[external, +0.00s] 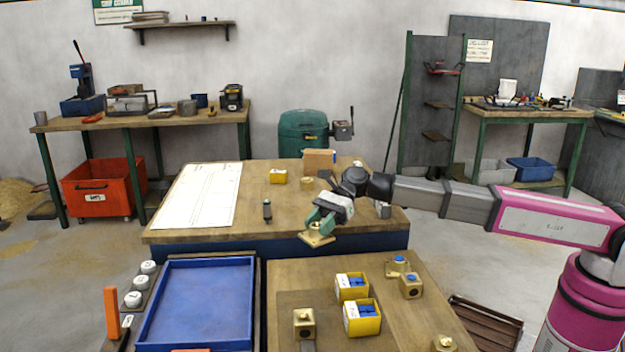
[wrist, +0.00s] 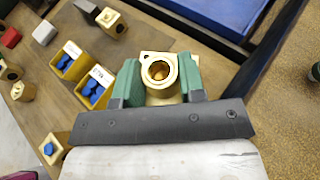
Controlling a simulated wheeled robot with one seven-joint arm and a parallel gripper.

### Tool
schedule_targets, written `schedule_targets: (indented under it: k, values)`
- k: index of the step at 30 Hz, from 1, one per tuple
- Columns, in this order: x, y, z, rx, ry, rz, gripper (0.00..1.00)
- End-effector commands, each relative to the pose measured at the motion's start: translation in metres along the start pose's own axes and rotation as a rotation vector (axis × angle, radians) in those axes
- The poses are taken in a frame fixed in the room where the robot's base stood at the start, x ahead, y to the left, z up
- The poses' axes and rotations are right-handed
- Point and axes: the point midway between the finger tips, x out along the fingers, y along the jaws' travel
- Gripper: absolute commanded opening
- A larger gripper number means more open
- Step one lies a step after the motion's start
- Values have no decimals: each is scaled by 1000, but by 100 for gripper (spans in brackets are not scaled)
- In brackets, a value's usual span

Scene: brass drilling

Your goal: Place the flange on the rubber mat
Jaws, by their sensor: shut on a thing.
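The flange (external: 316,238) is a brass piece with a flat plate and a round collar. My gripper (external: 320,222) is shut on it, with a green finger on each side. In the wrist view, the flange (wrist: 158,70) sits between the fingertips, its round bore facing the camera. In the external view it appears in front of the back bench's blue front edge, held clear of the front bench. I cannot pick out the rubber mat with certainty. A blue, rimmed flat area (external: 198,300) lies at front left, empty; it also shows in the wrist view (wrist: 222,10).
Two yellow bins (external: 361,318) with blue parts stand on the front bench (external: 420,325), among several brass blocks (external: 411,286). The back bench holds a white sheet (external: 201,195), a yellow box (external: 278,176) and a small dark part (external: 267,211). White-topped pieces (external: 133,299) line the blue area's left.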

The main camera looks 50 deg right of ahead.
Motion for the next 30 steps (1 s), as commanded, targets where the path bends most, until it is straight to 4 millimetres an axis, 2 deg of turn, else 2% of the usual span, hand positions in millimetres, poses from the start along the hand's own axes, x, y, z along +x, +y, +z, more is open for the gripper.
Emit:
schedule_targets:
  k: [1,3,9,15,18,21,24,26,30]
  values:
    - [18,13,8,-22,-2,56,0]
    - [38,33,17,-54,-1,135,0]
    - [88,92,40,-144,-2,350,0]
    - [123,143,58,-216,-1,526,0]
    - [133,161,64,-241,-2,585,0]
    - [139,172,67,-256,-2,622,0]
    - [142,175,67,-262,-2,639,0]
    - [144,170,65,-263,-1,643,0]
    - [147,147,51,-263,-1,643,0]
